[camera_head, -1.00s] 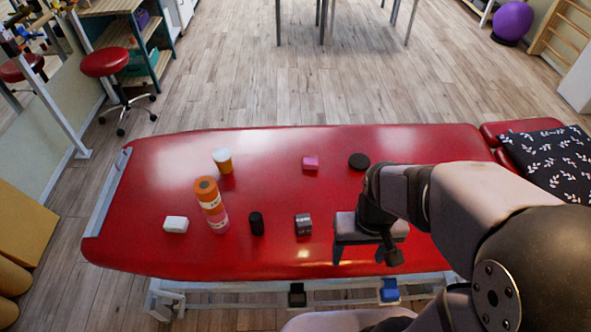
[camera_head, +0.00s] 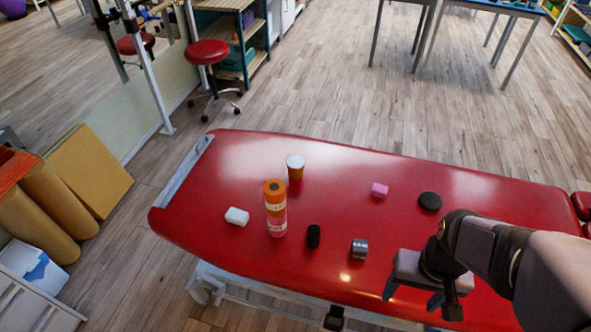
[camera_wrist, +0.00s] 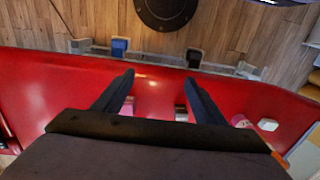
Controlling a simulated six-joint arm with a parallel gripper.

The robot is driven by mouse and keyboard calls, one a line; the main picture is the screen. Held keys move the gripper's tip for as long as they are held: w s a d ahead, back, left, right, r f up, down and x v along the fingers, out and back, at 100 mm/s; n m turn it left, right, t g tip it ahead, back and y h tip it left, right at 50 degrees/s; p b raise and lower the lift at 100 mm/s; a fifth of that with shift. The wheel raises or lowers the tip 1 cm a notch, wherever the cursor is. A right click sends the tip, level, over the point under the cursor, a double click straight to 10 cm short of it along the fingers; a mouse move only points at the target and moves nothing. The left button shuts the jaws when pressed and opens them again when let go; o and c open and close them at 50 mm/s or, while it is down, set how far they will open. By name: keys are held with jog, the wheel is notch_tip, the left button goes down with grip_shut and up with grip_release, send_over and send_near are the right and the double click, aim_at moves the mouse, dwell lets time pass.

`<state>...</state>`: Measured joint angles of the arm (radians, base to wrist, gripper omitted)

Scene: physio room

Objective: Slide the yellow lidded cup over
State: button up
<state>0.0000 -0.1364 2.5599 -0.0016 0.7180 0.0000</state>
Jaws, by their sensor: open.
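I cannot make out the cup in the wrist view.
On the red table (camera_head: 380,225) stand the orange and pink cylinder (camera_head: 275,208), a white block (camera_head: 237,216), a black cylinder (camera_head: 313,236), a grey tin (camera_head: 359,249), a pink block (camera_head: 380,190) and a black disc (camera_head: 430,201). The surface right of the cup is clear up to the pink block.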

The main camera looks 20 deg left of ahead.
dwell(0.4)
jog(key=shift+o, duration=0.9)
jog(key=m+t+y+b, duration=0.5)
jog(key=m+t+b, duration=0.8)
jog(key=m+b, duration=1.75)
send_over(295, 169)
jog(key=s+p, duration=0.1)
notch_tip(295, 169, down, 10)
jog(key=m, duration=0.1)
jog(key=shift+d+f, duration=0.25)
jog(key=shift+d, duration=0.2)
jog(key=shift+f, duration=0.15)
